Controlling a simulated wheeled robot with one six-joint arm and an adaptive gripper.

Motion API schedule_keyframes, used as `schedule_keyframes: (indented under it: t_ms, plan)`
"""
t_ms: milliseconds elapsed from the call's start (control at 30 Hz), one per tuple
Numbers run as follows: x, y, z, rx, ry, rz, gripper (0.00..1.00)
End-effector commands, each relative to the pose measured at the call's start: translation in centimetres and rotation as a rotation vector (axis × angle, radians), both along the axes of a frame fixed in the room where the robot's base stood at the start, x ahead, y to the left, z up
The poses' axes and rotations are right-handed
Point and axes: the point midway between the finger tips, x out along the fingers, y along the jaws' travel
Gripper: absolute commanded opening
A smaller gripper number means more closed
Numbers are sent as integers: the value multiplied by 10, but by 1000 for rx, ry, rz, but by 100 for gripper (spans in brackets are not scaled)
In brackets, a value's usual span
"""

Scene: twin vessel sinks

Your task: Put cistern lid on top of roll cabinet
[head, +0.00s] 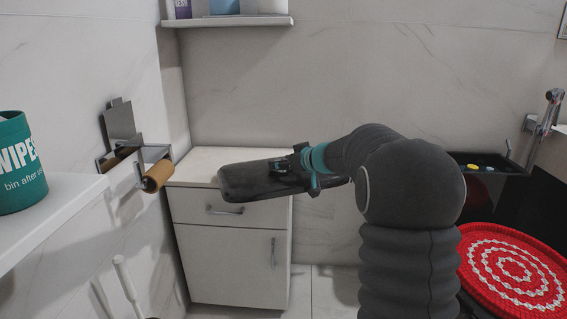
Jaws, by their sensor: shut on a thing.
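A dark grey, rounded slab, which looks like the cistern lid (250,183), is in my gripper (287,170) in the head view. My gripper is shut on its right part, and its fingertips are partly hidden against the dark slab. The white cabinet, likely the roll cabinet (230,262), stands in the corner with one drawer above a door. The lid overlaps the front and right part of the cabinet's top (200,163) in the picture. I cannot tell whether they touch. The left part of the top is bare.
A toilet roll holder with a wooden roller (157,176) juts from the left wall near the cabinet. A shelf (230,21) with containers hangs above. A teal wipes tub (20,165) stands on a left ledge (45,222). A red patterned round thing (512,270) is at right.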

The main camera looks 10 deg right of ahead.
Motion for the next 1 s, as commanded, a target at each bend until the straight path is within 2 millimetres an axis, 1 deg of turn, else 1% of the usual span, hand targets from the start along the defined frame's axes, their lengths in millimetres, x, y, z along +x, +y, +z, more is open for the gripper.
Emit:
schedule_keyframes:
  t_ms: [33,67,100,133,400,500,567,667,1000]
  plan:
    - [0,0,-1,1,0,0,62]
    - [0,0,-1,1,0,0,70]
    - [0,0,-1,1,0,0,80]
    - [0,0,-1,1,0,0,82]
    - [0,0,0,0,0,0,82]
    - [0,-1,2,-1,-1,-1,82]
    - [-5,-3,5,-1,0,-2,82]
    - [-16,-9,12,-1,-1,-3,82]
    - [-71,-38,38,-1,-1,-3,82]
